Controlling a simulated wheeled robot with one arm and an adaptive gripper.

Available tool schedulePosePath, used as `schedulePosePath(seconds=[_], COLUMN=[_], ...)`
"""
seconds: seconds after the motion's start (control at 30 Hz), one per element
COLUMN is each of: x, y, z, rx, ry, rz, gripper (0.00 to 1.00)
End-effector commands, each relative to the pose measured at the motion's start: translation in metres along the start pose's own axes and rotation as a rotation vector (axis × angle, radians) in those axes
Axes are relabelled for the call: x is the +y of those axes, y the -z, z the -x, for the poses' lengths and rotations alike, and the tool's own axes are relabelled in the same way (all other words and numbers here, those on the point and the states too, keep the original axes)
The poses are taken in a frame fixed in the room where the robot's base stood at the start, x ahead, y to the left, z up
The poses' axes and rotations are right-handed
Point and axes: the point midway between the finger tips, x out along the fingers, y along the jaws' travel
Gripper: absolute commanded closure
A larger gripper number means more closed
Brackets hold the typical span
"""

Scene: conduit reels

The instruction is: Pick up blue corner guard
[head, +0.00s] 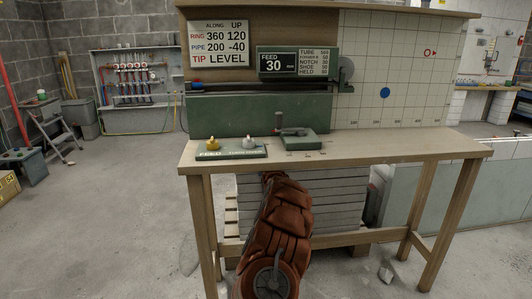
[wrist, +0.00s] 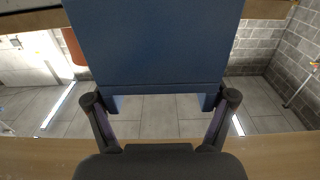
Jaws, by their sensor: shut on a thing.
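The blue corner guard (wrist: 158,45) fills the upper middle of the wrist view, a broad flat dark-blue face with two short legs at its lower edge. My gripper (wrist: 161,101) is shut on it, with one dark fingertip at each side of its lower end. The guard's far end runs out of the picture. In the head view my brown arm reaches to the front edge of the wooden workbench (head: 400,149); my gripper and the guard are hidden there.
On the bench stand a green FEED panel (head: 232,152) with knobs and a green block with a lever (head: 299,138). A stack of grey slabs (head: 340,200) is under the bench. A step stool (head: 53,130) stands at left; the floor between is open.

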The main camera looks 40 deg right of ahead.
Motion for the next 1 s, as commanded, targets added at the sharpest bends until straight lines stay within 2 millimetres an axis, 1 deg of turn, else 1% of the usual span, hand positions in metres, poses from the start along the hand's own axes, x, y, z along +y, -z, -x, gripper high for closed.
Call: schedulePosePath(seconds=[0.07,0.2,0.4,0.6,0.8,1.0], x=[0.0,-0.002,-0.001,-0.001,0.0,-0.001], y=[0.005,0.004,0.003,0.004,0.0,0.002], z=[0.011,0.03,0.058,0.081,0.095,0.102], rx=[0.004,0.002,0.001,0.004,-0.001,0.003], ry=[0.0,0.003,0.001,0.002,0.001,0.001], rz=[-0.005,-0.006,-0.007,-0.005,-0.001,0.0], gripper=[0.53,0.53,0.53,0.53,0.53,0.53])
